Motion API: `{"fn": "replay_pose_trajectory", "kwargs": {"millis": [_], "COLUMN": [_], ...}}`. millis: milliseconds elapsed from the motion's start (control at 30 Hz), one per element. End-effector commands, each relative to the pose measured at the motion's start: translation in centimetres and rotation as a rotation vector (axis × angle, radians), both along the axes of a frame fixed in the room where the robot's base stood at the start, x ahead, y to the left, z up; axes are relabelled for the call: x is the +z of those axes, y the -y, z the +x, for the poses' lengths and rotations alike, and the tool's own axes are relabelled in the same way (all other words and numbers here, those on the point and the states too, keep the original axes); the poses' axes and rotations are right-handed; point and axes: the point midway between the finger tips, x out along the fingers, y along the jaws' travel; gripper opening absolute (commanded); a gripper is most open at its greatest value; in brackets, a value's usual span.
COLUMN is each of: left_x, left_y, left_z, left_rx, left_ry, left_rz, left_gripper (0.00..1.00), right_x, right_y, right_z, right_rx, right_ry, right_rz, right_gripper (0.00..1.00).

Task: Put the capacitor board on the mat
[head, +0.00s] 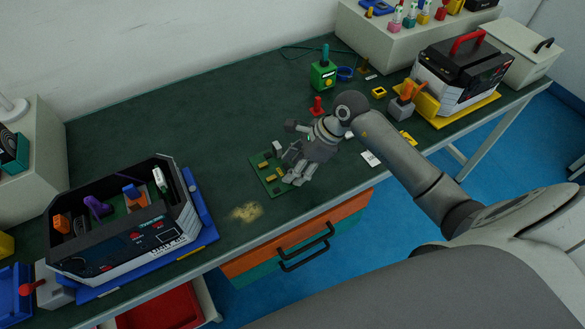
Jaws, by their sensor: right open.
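A flat green board (258,178) with small yellow and pale parts on it lies on the dark green bench top; it looks like the capacitor board. My right gripper (291,168) is open over the right side of this board and hides part of it. I cannot tell whether the fingers touch it. No separate mat is clear to me; a flat blue base (205,236) lies under the left rack and a yellow one (466,110) under the right rack. My left gripper is not in view.
An open black rack (125,240) with several modules stands at the left. A black rack with a red handle (466,62) stands at the back right. A red piece (317,107) and a green box (323,75) stand behind my gripper. A tan stain (246,212) marks the front. The back left bench is clear.

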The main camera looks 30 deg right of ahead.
Motion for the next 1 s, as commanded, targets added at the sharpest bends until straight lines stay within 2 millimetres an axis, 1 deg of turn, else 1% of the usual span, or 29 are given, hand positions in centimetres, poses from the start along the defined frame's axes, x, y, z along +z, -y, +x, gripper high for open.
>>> {"fn": "replay_pose_trajectory", "kwargs": {"millis": [33,300,500,700,1000], "left_x": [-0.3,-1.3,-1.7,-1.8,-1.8], "left_y": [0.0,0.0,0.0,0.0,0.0], "left_z": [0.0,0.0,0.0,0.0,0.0], "left_rx": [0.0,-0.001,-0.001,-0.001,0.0], "left_ry": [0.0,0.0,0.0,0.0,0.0], "left_rz": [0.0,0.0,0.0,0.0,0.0], "left_gripper": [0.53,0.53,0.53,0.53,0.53], "right_x": [0.7,5.6,8.2,9.2,9.2], "right_y": [0.6,3.1,4.3,4.7,4.7], "right_z": [-0.1,-1.3,-1.9,-2.2,-2.2], "right_rx": [0.002,0.001,0.001,0.002,0.002], "right_ry": [0.005,0.004,0.002,0.0,0.0], "right_rz": [-0.005,-0.004,-0.003,-0.001,0.0], "right_gripper": [0.49,0.49,0.49,0.49,0.49]}}
